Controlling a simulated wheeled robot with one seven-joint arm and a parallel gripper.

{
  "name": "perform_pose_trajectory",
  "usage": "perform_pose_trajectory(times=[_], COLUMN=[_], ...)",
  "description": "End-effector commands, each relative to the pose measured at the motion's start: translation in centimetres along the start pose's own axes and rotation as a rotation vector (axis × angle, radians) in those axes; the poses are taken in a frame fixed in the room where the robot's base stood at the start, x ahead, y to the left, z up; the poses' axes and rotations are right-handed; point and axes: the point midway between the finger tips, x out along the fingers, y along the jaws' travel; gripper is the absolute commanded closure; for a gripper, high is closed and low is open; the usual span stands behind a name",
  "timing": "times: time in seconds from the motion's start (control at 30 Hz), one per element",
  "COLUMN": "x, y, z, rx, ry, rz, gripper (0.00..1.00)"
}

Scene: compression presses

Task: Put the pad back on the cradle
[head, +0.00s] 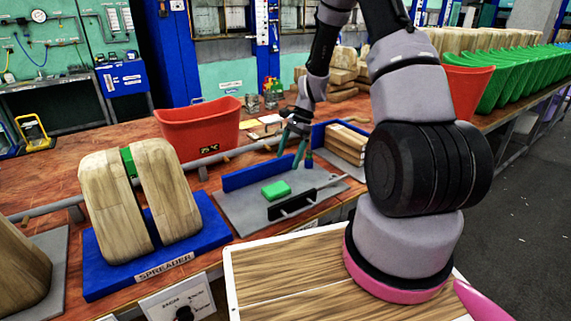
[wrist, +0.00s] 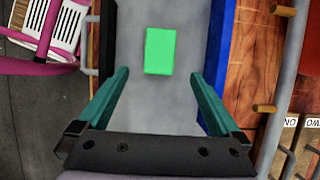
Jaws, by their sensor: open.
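A flat, bright green block (head: 276,190), which looks like the pad, lies on a grey plate (head: 240,212) between a blue wall and a low black rail. In the wrist view the green block (wrist: 160,51) lies just beyond the fingertips, roughly centred between them. My gripper (head: 289,160) has teal fingers and is above the plate, behind the block in the head view. In the wrist view my gripper (wrist: 160,75) is open with nothing between its fingers. I cannot tell for certain which part is the cradle.
A blue spreader base (head: 108,282) with two wooden blocks and a green piece between them stands left of the plate. The blue wall (head: 250,173) and black rail (head: 305,197) flank the plate. A red bin (head: 197,130) stands behind. Wooden pieces (head: 345,141) lie at right.

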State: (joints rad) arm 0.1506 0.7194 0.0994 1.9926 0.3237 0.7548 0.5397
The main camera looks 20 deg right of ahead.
Motion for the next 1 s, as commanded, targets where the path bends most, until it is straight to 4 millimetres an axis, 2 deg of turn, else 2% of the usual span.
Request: perform_pose_trajectory(times=[0.17,0.27,0.37,0.57,0.7,0.8,1.0], x=[-0.6,-1.8,-4.9,-14.0,-19.6,-22.9,-28.2], y=[0.0,0.0,0.0,1.8,4.3,6.7,12.2], z=[0.1,0.5,1.8,6.2,9.5,11.7,15.8], rx=[-0.002,-0.025,-0.085,-0.281,-0.42,-0.515,-0.697], ry=[0.001,0.012,0.044,0.15,0.232,0.294,0.423], rz=[-0.001,-0.012,-0.042,-0.127,-0.183,-0.221,-0.295], gripper=[0.0,0.0,0.0,0.0,0.0,0.0,0.0])
